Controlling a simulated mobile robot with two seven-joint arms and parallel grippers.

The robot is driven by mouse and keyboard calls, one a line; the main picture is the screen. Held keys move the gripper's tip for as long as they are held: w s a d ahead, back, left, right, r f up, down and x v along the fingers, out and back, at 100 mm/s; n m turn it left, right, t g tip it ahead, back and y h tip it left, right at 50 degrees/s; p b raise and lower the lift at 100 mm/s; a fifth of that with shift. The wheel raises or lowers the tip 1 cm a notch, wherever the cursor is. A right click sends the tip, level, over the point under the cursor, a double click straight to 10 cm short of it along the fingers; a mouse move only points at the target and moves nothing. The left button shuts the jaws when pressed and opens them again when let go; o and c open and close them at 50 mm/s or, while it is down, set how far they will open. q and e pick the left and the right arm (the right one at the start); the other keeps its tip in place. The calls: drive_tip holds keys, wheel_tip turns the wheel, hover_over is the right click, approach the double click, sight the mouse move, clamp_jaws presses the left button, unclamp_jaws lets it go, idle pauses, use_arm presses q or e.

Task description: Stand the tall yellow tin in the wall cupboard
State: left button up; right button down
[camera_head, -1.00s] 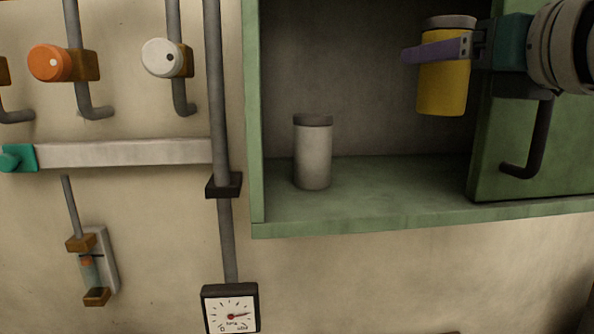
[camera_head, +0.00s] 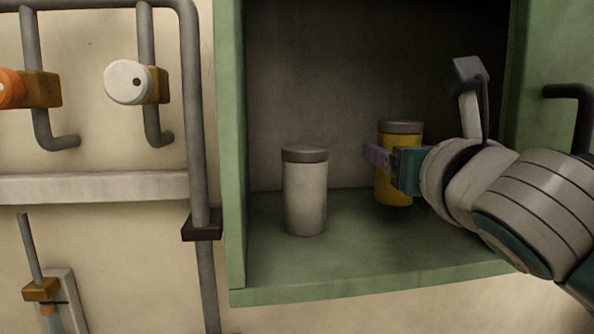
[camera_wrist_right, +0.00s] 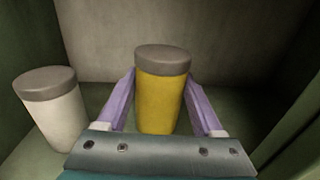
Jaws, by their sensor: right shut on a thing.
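The tall yellow tin (camera_head: 394,188) with a grey lid is upright inside the green wall cupboard (camera_head: 345,283), to the right of a white tin. My right gripper (camera_head: 380,158) is shut on it, reaching in from the right. In the right wrist view the yellow tin (camera_wrist_right: 160,98) stands between the two purple fingers of the gripper (camera_wrist_right: 163,100). Its base is close to the cupboard floor; I cannot tell whether it touches. My left gripper is not in view.
A white tin (camera_head: 305,195) with a grey lid stands on the cupboard floor to the left, apart from the yellow tin. The open cupboard door (camera_head: 560,50) is at the right. Pipes and a white knob (camera_head: 128,82) are on the wall at left. The cupboard floor in front is clear.

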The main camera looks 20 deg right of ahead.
wheel_tip(320, 180, down, 3)
drive_tip(key=shift+r, duration=0.15)
drive_tip(key=shift+f, duration=0.2)
drive_tip(key=shift+c, duration=0.2)
unclamp_jaws()
drive_tip(key=shift+r, duration=0.1)
